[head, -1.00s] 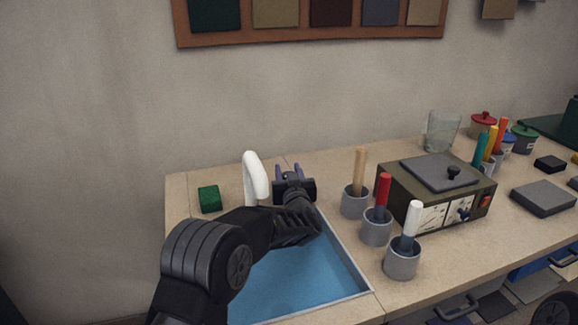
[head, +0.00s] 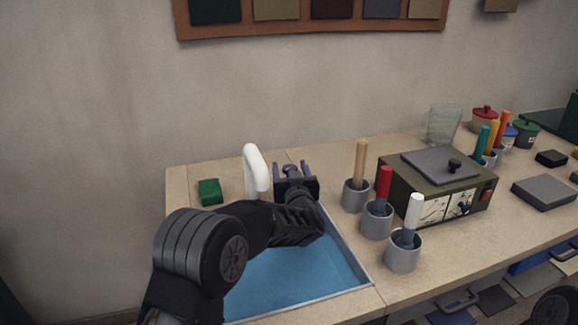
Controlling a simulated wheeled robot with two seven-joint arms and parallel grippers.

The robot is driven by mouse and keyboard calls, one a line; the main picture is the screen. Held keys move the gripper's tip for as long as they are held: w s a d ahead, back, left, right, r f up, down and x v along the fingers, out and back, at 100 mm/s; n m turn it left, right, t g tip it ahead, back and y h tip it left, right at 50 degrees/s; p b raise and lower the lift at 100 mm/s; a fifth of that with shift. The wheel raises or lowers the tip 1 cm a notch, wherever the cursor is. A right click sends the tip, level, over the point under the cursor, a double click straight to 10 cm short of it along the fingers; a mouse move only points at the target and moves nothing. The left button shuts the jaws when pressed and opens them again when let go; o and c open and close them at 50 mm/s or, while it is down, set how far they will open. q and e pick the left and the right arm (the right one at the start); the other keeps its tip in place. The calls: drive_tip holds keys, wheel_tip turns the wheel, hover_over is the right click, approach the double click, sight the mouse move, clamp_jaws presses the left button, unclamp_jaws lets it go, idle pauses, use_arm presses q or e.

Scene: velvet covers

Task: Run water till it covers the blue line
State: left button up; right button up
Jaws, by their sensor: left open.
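The sink (head: 352,262) is set into the bench and holds blue water (head: 290,275). I cannot make out a blue line on its walls. The white curved spout (head: 256,172) rises at the sink's back edge. My left gripper (head: 292,168) is just right of the spout, behind the sink, with its fingers pointing away and apart. A small dark grey-blue knob (head: 291,171) shows between the fingers; I cannot tell whether they touch it. My left arm hides part of the sink and the spout's lower end. My right gripper is not in view.
A green sponge-like block (head: 210,192) lies left of the spout. Grey pots with a wooden handle (head: 361,162), a red handle (head: 384,183) and a white handle (head: 413,212) stand right of the sink. A boxy metered device (head: 430,190) stands beyond them.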

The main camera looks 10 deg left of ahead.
use_arm(q)
drive_tip(key=shift+v, duration=2.7)
